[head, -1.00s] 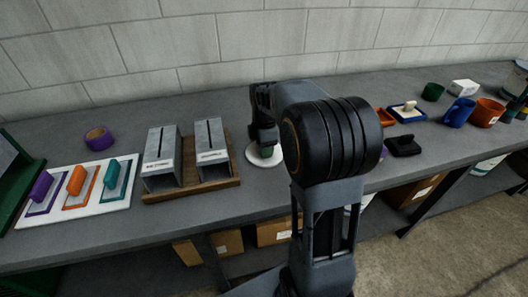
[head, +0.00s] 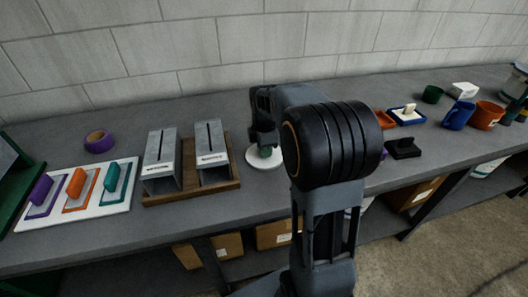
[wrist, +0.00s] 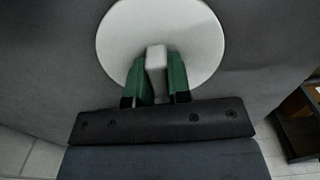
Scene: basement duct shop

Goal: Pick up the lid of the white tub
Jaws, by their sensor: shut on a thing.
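The white round lid (head: 253,162) shows in the head view near the front of the grey bench, right of the two grey metal holders. In the wrist view the lid (wrist: 202,35) is a white disc with a small pale block-shaped knob at its middle. My gripper (wrist: 155,62) has its green fingers on either side of this knob, shut on it. In the head view my gripper (head: 265,149) is over the lid, partly hidden by my arm. I cannot tell whether the lid is raised. No tub shows clearly under it.
Two grey metal holders (head: 160,178) stand on a wooden base close to the left. A white board (head: 120,203) with purple, orange and teal handled pieces lies farther left. A purple ring (head: 98,141) is behind it. Mugs, including a blue one (head: 458,115), stand at the right.

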